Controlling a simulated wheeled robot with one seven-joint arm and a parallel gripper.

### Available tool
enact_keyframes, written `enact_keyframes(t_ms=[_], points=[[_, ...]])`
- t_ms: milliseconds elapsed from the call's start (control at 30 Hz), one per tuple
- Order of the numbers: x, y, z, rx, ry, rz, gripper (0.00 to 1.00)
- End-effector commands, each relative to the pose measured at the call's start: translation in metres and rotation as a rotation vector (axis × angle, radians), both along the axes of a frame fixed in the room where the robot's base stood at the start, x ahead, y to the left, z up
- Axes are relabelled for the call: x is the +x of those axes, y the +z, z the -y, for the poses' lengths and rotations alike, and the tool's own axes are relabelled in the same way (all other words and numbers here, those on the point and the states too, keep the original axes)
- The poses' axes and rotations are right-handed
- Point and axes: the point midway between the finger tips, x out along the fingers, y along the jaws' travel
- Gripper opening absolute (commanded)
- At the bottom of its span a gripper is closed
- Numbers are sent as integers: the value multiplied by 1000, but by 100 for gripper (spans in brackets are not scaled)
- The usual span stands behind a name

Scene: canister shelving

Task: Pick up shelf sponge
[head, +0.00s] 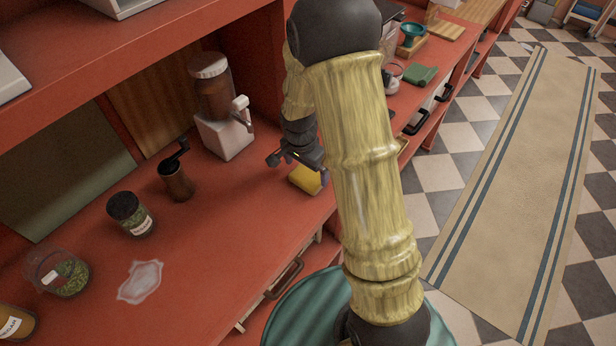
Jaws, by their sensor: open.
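The yellow sponge (305,179) lies on the red counter near its front edge, in the middle of the head view. My gripper (299,165) is just above and beside the sponge, pointing down toward it. Its jaws are open and look empty. I cannot tell whether the fingers touch the sponge.
A whitish spill (141,281) marks the counter (215,245). A red shelf (120,55) overhangs the back.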

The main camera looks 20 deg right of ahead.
Motion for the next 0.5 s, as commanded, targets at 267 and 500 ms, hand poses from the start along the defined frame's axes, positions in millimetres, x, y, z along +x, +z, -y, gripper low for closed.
enact_keyframes(t_ms=[267,500], points=[[0,-32,4,0,0,-4,100],[0,-35,4,0,0,0,100]])
